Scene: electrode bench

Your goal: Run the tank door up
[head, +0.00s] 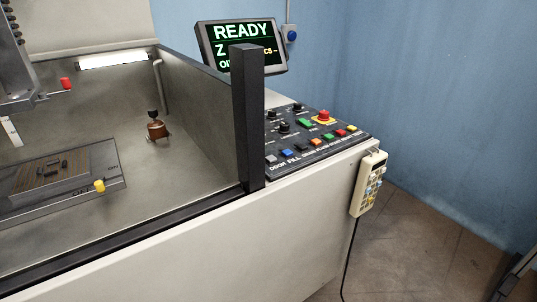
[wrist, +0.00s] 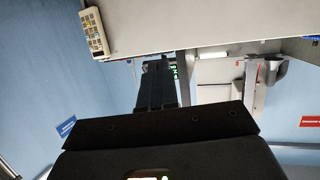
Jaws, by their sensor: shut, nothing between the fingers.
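The machine's tank (head: 190,165) is open at the front in the head view, and I see straight into it. A dark rail (head: 130,230) runs along its front edge, up to a black corner post (head: 248,118). No raised door panel shows. The control panel (head: 318,135) is right of the post, with a front row of coloured buttons. The grey button (head: 271,159) at its left end sits by the label DOOR. My gripper (wrist: 155,82) shows only in the wrist view, shut and empty, with its dark fingers apart from the panel.
A monitor (head: 242,45) reading READY stands behind the panel. A cream handheld pendant (head: 368,184) hangs on the cabinet's right side with a cable; it also shows in the wrist view (wrist: 95,32). A copper-coloured electrode (head: 157,128) stands in the tank.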

